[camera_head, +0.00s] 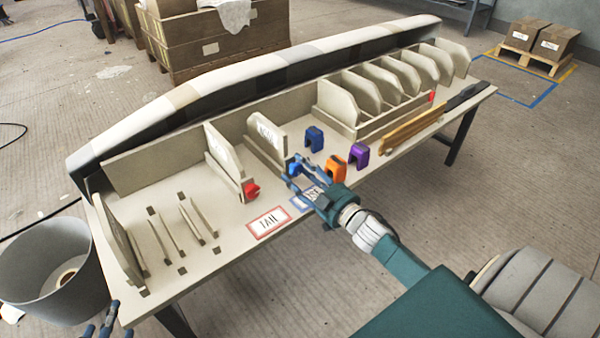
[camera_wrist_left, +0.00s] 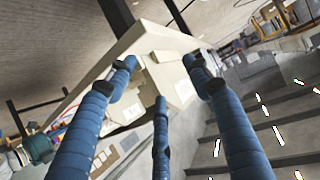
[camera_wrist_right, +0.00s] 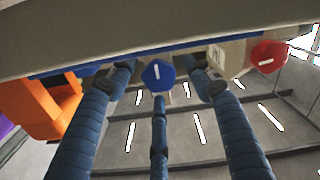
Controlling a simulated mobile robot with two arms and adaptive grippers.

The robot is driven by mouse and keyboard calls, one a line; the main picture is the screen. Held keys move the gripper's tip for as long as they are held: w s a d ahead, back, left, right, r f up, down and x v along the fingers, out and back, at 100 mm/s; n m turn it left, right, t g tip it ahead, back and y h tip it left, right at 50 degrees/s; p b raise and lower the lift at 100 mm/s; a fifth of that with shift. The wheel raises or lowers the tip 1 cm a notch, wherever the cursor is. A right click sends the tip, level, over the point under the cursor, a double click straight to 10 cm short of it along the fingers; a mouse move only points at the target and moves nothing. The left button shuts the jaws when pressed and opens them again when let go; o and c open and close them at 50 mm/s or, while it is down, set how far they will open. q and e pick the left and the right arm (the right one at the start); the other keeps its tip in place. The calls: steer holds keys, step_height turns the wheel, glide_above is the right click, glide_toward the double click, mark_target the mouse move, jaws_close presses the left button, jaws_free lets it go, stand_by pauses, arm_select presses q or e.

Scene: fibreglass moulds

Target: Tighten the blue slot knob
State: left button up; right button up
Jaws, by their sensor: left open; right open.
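The blue slot knob (camera_head: 294,168) sits at the front end of an upright panel (camera_head: 266,141) on the bench. In the right wrist view the blue knob (camera_wrist_right: 158,75) shows a pale slot line that looks close to upright. My right gripper (camera_head: 297,174) is open at the knob, its fingers spread around it; in the right wrist view the knob lies between the fingertips, and I cannot tell whether they touch it. My left gripper (camera_head: 103,326) is open and empty, low at the left, off the bench's front left corner.
A red knob (camera_head: 252,189) is on the neighbouring panel to the left. Blue (camera_head: 314,138), orange (camera_head: 336,167) and purple (camera_head: 359,155) blocks stand right of the right gripper. A red-framed TAIL card (camera_head: 268,222) lies in front. A grey bin (camera_head: 52,275) stands at the left.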

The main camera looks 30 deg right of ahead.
steer(key=c, duration=1.1)
